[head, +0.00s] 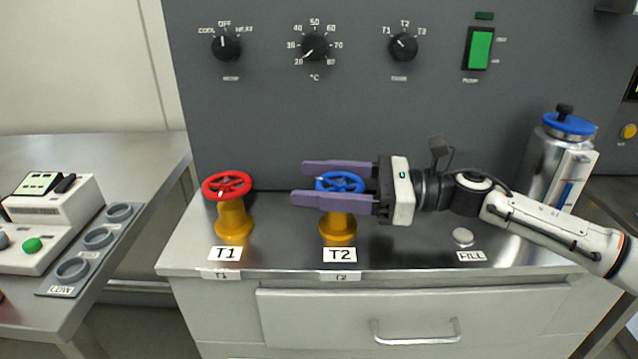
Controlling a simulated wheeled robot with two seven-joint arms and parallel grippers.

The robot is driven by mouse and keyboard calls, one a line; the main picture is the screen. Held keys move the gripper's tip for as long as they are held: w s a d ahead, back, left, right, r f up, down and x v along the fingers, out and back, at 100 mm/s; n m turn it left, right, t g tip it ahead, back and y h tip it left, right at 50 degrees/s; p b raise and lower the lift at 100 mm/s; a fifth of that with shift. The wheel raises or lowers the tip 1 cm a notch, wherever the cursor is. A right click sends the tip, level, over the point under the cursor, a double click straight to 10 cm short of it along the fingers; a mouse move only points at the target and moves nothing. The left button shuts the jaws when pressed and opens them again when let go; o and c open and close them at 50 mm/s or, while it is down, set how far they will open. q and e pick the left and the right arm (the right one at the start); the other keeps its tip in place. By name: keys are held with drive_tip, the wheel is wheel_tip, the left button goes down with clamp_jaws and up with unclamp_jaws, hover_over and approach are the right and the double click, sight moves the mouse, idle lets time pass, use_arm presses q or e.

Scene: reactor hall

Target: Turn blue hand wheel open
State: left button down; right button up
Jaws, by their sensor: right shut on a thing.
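The blue hand wheel (341,182) sits on a yellow valve body (338,228) behind the T2 label (339,255). My right gripper (318,184) comes in from the right, with its two purple fingers lying on the far and near sides of the blue wheel. It is shut on the wheel, and the fingers hide part of its rim. The fingertips reach past the wheel to the left. My left gripper is not in view.
A red hand wheel (227,185) on a yellow valve stands left, behind the T1 label (225,254). A steel vessel with a blue lid (568,124) stands right. The grey control panel (270,120) rises behind. The counter front holds a drawer handle (415,338).

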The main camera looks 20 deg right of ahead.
drive_tip(key=shift+f+g, duration=0.15)
drive_tip(key=shift+g, duration=0.15)
drive_tip(key=shift+s+a+n+g+y+b, duration=0.1)
drive_tip(key=shift+s+n+g+y+b, duration=0.1)
drive_tip(key=shift+n+g+y+b, duration=0.35)
drive_tip(key=shift+n+g, duration=0.25)
drive_tip(key=shift+g, duration=0.1)
drive_tip(key=shift+r, duration=0.25)
drive_tip(key=o, duration=1.1)
drive_tip(key=shift+c, duration=0.2)
drive_tip(key=shift+f, duration=0.1)
